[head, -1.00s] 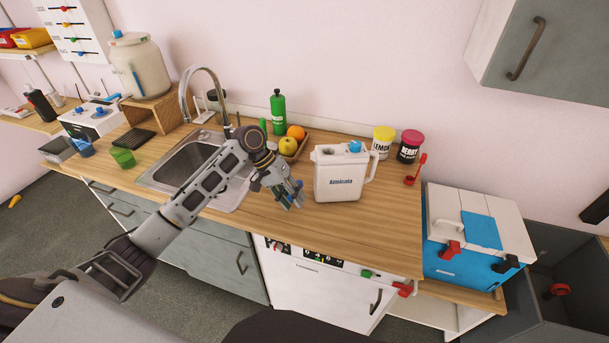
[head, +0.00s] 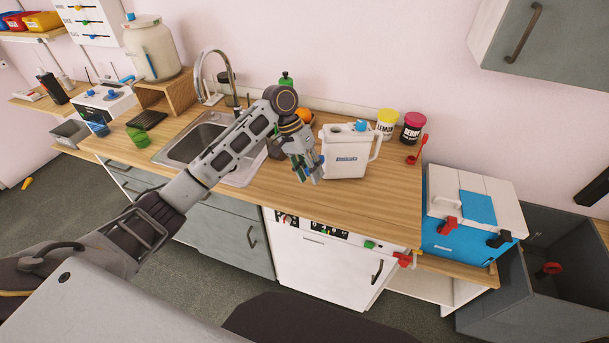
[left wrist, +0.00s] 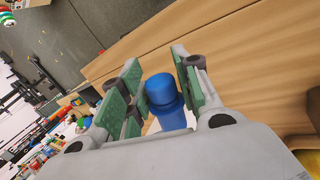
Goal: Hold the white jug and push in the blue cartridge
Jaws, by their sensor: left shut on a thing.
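The white jug (head: 346,158) stands upright on the wooden counter, with a blue cap (head: 361,126) on top and a handle on its right side. My left gripper (head: 312,171) is just to the left of the jug, low over the counter; I cannot tell whether it touches the jug. My right gripper is not in view.
Yellow (head: 387,123) and dark red (head: 412,128) tubs stand behind the jug on the right. Fruit (head: 304,116) and a green bottle (head: 286,80) are partly hidden behind my left arm. The sink (head: 190,140) is to the left. The counter front (head: 365,205) is clear.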

